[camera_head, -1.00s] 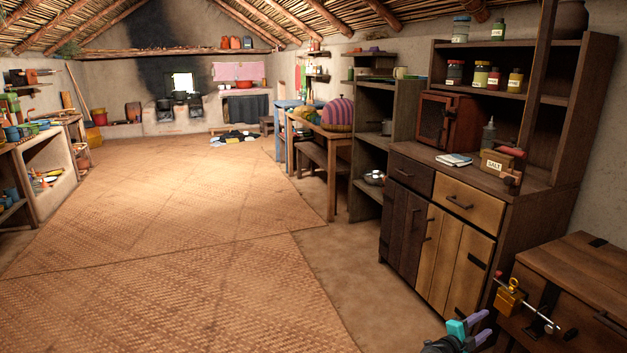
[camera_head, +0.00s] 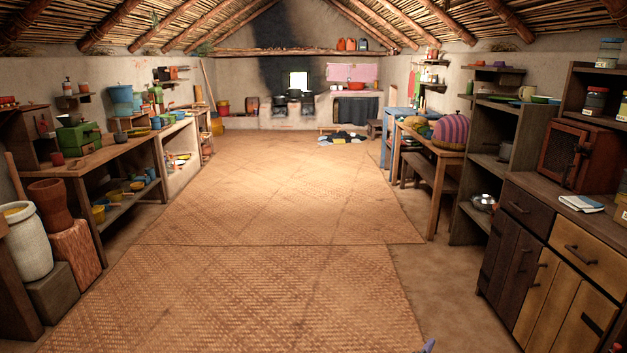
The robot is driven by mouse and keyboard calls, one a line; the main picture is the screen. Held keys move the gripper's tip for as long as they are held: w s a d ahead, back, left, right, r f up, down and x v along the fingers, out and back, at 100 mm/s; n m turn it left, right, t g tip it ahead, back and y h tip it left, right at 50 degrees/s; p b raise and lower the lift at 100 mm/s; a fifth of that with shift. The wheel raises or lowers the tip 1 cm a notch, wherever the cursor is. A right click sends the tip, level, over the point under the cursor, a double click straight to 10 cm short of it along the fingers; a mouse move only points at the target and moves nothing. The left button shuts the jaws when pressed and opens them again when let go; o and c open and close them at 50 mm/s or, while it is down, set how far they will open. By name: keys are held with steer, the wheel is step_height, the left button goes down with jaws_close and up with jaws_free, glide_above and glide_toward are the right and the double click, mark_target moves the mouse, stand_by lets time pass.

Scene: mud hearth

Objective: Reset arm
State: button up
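Only a small blue-purple tip of my gripper (camera_head: 428,346) shows at the bottom edge, right of centre, over the floor by the mat's corner. The rest of my gripper and arm is below the picture. I cannot tell whether it is open or shut, or whether it holds anything. Nothing is seen touching the visible tip.
A woven mat (camera_head: 250,290) covers the clear middle floor. A dark wooden cabinet (camera_head: 518,267), shelf unit (camera_head: 490,185) and table (camera_head: 445,153) line the right. A workbench (camera_head: 95,155), white jar (camera_head: 28,242) and carved stump (camera_head: 77,252) stand left. The hearth is at the back.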

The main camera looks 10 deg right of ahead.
steer(key=a+f+n+y+p, duration=0.2)
steer(key=a+n+y, duration=0.1)
steer(key=a, duration=0.7)
steer(key=a+f+n+y+p, duration=0.2)
steer(key=a+f+n+y, duration=0.1)
steer(key=a, duration=0.6)
steer(key=a+f+n+y+p, duration=0.1)
steer(key=a+f+n+y, duration=0.15)
steer(key=a, duration=0.75)
steer(key=s+a+f+n+g+y+p, duration=0.1)
steer(key=s+a+f+n+g+y, duration=0.15)
steer(key=s+a, duration=0.25)
steer(key=s+a+f+n+g+y+p, duration=0.1)
steer(key=s+a+n+g, duration=0.2)
steer(key=s+a, duration=0.2)
steer(key=s+d+r+n+g+h+p, duration=0.1)
steer(key=s+n+g, duration=0.4)
steer(key=s, duration=2)
steer(key=shift+g, duration=2.65)
steer(key=shift+s, duration=0.1)
steer(key=c, duration=0.3)
